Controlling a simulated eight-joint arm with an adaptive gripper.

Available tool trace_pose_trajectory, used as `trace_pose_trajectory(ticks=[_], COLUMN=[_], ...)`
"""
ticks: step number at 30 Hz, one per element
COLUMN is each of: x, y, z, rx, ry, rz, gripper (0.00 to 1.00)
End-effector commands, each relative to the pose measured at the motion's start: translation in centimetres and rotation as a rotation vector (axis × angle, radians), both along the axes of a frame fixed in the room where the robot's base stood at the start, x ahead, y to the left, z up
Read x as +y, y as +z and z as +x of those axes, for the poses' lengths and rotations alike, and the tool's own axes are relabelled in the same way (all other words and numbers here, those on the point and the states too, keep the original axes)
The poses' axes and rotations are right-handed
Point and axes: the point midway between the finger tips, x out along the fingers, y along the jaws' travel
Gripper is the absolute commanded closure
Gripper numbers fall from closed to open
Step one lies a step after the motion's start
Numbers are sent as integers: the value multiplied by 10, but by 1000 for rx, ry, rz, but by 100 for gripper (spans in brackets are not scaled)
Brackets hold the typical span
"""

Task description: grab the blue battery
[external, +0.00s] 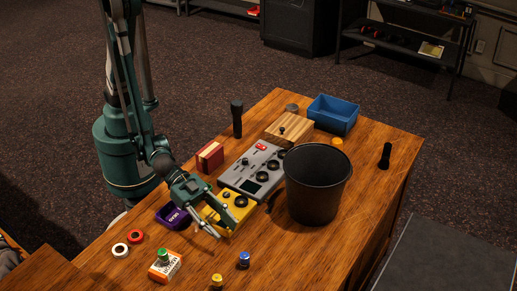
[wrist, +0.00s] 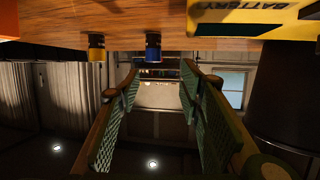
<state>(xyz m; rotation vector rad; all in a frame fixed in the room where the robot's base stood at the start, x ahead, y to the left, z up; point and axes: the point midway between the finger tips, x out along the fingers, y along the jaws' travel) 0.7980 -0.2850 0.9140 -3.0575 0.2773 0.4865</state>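The blue battery (external: 244,259) stands upright near the front edge of the wooden table in the external view. In the wrist view, where the scene looks upside down, the blue battery (wrist: 153,48) hangs from the table strip near the middle, just beyond the fingertips. My gripper (external: 213,226) is over the front side of the yellow device, behind and left of the blue battery, and apart from it. In the wrist view my gripper (wrist: 158,70) has its two green-padded fingers spread, with nothing between them.
A yellow battery (external: 217,281) stands left of the blue one. A green battery (external: 163,255) is on an orange-and-white box (external: 165,267). The yellow device (external: 237,213) lies below my gripper. A black bin (external: 318,185) stands to the right. Table right of the blue battery is clear.

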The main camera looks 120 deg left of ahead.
Motion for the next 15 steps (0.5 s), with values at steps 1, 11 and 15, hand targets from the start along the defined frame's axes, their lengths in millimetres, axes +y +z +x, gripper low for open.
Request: trace_pose_trajectory(ticks=[1,11,15], x=[-4,-12,-12], y=[-5,-13,-13], z=[0,0,0], rx=[-5,-15,-15], ry=[-6,-15,-15], rz=[-2,-8,-8], gripper=[63,63,63])
